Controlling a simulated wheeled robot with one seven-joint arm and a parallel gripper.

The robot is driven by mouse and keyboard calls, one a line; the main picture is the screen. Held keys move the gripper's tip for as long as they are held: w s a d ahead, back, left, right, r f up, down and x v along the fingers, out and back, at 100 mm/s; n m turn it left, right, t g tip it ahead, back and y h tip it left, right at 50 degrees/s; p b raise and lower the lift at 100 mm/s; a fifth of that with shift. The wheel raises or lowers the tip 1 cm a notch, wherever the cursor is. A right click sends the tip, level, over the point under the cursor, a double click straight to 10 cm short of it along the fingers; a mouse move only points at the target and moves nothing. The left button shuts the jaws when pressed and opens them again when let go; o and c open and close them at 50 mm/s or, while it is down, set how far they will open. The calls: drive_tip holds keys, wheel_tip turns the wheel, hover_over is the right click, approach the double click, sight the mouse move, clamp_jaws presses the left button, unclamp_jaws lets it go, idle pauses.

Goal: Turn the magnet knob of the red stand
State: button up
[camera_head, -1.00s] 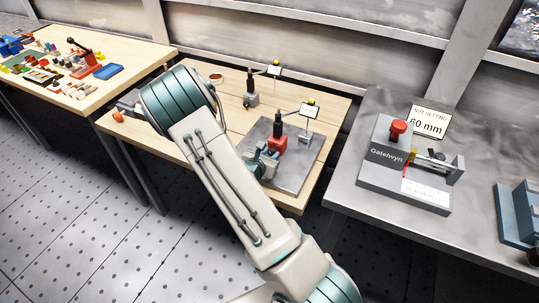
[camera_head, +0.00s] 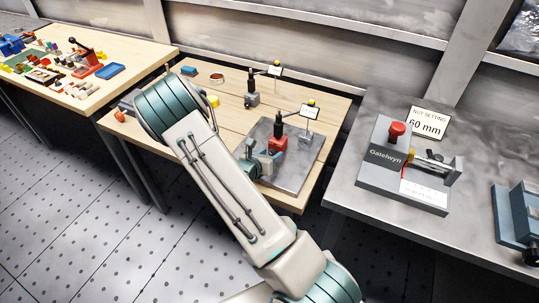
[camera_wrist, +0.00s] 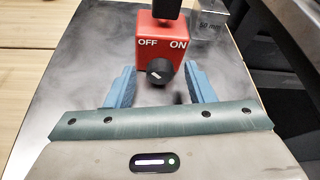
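The red stand (camera_head: 278,143) is a red block base with a black post, on a grey plate (camera_head: 303,172). In the wrist view its red base (camera_wrist: 161,36) is marked OFF on the left and ON on the right. The black magnet knob (camera_wrist: 159,71) with a short white mark sits on its front face, below the labels. I cannot tell clearly which label the mark points to. My gripper (camera_wrist: 160,86) is open, one blue finger on each side of the knob, with gaps showing. In the head view my gripper (camera_head: 262,161) is close in front of the red base.
A second black stand (camera_head: 251,92) is farther back on the wooden table. The Gatelwyn fixture (camera_head: 400,165) is on the grey bench at the right.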

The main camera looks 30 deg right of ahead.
drive_tip(key=shift+a, duration=0.1)
drive_tip(key=b+v, duration=0.1)
drive_tip(key=v, duration=1.2)
drive_tip(key=shift+s+a+b, duration=0.2)
drive_tip(key=shift+a+b, duration=0.1)
drive_tip(key=shift+r, duration=0.15)
